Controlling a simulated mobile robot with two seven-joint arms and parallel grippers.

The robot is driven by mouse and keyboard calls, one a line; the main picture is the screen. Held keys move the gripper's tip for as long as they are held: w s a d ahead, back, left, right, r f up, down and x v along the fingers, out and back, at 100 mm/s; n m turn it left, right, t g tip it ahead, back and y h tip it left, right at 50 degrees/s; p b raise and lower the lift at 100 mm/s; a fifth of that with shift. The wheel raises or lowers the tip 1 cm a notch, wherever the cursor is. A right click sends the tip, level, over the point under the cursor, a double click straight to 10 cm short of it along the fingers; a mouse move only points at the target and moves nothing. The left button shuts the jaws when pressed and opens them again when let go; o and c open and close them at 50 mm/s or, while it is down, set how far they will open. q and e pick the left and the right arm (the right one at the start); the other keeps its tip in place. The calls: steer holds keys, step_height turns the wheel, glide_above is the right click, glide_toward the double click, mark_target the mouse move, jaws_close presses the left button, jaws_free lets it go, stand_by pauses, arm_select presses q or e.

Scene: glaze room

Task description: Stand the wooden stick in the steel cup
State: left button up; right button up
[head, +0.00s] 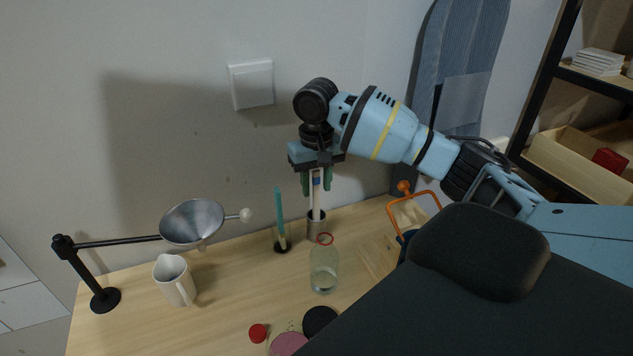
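The wooden stick (317,201) is pale with a blue band near its top. It stands nearly upright, its lower end inside the mouth of the steel cup (317,228) at the back of the table. My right gripper (317,184) points down above the cup, its green fingertips on either side of the stick's upper part. The fingers look apart, with gaps beside the stick. The stick's top end is hidden by the gripper. My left gripper is out of view.
The glass bottle (324,270) stands just in front of the cup. A teal stick (279,211) stands in a dark holder to its left. A funnel on a stand (193,222), a white mug (175,281) and an orange-framed item (408,207) are nearby. The front left table is clear.

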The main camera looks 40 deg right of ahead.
step_height(320, 180, up, 12)
steer(key=shift+r, duration=0.15)
stand_by(0.6)
stand_by(0.6)
